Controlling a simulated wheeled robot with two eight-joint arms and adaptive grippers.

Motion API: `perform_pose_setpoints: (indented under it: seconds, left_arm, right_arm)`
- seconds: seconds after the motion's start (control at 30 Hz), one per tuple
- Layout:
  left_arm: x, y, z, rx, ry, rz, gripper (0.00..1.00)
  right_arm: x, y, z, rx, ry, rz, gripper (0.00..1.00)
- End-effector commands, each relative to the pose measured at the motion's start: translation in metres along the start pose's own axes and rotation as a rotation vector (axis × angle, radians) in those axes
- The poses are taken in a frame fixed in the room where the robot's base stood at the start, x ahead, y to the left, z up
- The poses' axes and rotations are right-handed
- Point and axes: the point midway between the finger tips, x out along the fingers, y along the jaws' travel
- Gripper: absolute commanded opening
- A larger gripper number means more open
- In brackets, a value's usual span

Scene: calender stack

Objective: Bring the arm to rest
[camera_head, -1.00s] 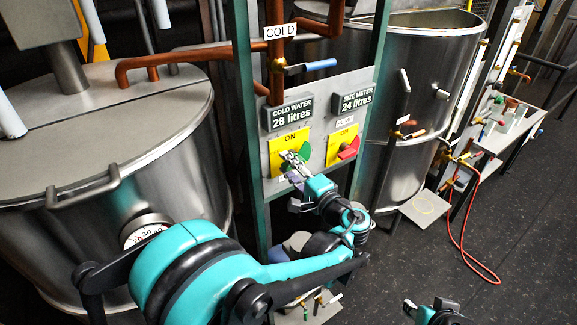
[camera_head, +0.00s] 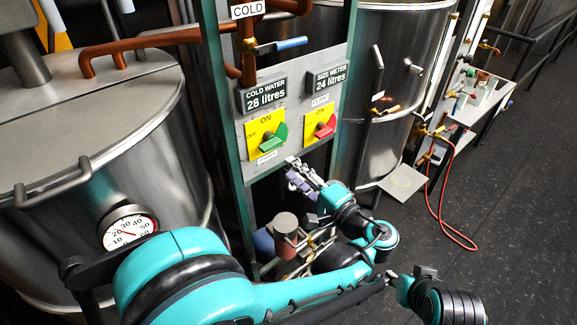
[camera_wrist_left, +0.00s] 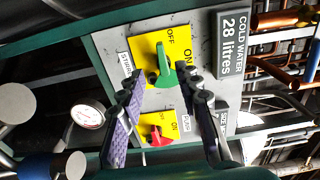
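My left gripper (camera_head: 302,178) is just below the control panel (camera_head: 295,100) in the head view, empty and apart from the switches. In the left wrist view its two fingers (camera_wrist_left: 162,75) are spread open, with the green switch (camera_wrist_left: 165,72) and red switch (camera_wrist_left: 158,138) seen beyond the gap. In the head view the green switch (camera_head: 272,138) and red switch (camera_head: 326,127) sit on yellow plates marked ON. Part of my right arm (camera_head: 440,298) shows at the bottom right; its fingers cannot be made out clearly.
A large steel tank (camera_head: 110,150) with a dial gauge (camera_head: 128,228) stands at the left, another tank (camera_head: 410,80) behind the panel. A green frame post (camera_head: 222,100) borders the panel. A red hose (camera_head: 440,215) lies on the floor; dark floor at the right is open.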

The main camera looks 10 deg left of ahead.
Motion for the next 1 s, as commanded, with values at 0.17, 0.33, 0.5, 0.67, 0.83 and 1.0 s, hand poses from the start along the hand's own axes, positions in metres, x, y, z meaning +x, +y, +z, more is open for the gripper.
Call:
perform_pose_setpoints:
  seconds: [0.17,0.33,0.5,0.67,0.83,1.0]
  left_arm:
    - [0.000,0.000,0.000,0.000,0.000,0.000,0.34]
    - [0.000,0.000,0.000,0.000,0.000,0.000,0.34]
    - [0.007,0.005,0.006,0.001,-0.004,0.033,0.34]
    - [0.038,0.038,0.043,-0.018,-0.018,0.241,0.34]
    - [0.051,0.098,0.106,-0.142,-0.034,0.594,0.34]
    - [0.025,0.149,0.153,-0.382,-0.043,0.911,0.34]
  right_arm:
    - [0.000,0.000,0.000,0.000,0.000,0.000,0.35]
    - [0.000,0.000,0.000,0.000,0.000,0.000,0.35]
    - [0.002,0.000,0.001,0.000,0.000,0.000,0.35]
    - [0.011,0.000,0.008,0.000,0.000,0.000,0.35]
    - [0.024,0.000,0.017,0.000,0.000,0.000,0.35]
    - [0.036,0.000,0.026,0.000,0.000,0.000,0.35]
